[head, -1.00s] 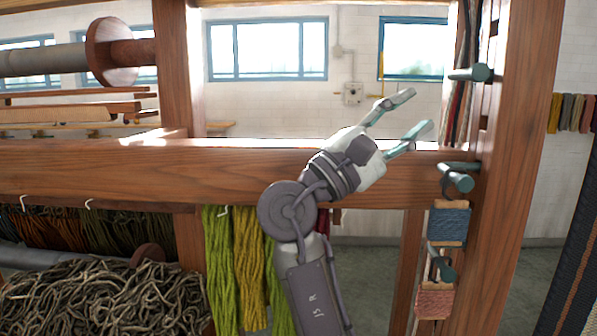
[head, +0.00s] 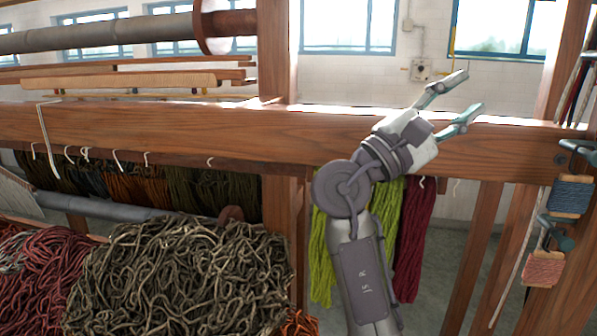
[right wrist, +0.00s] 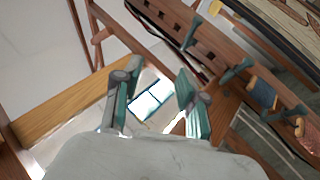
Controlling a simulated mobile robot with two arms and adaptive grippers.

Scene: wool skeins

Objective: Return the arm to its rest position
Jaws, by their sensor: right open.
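My right gripper (head: 452,104) is raised in front of the wooden loom beam (head: 250,130) in the head view. Its two fingers are spread apart with nothing between them. In the right wrist view the same open fingers (right wrist: 155,105) show, with a window behind the gap. My left gripper is not in the head view. Green skeins (head: 322,255) and a dark red skein (head: 415,240) hang from the beam behind my right arm. My arm hides part of the hanging skeins.
A heap of dark grey-brown yarn (head: 180,275) and a red yarn heap (head: 40,270) lie at lower left. Pegs on the right post hold a blue yarn bobbin (head: 570,196) and a pink one (head: 544,268).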

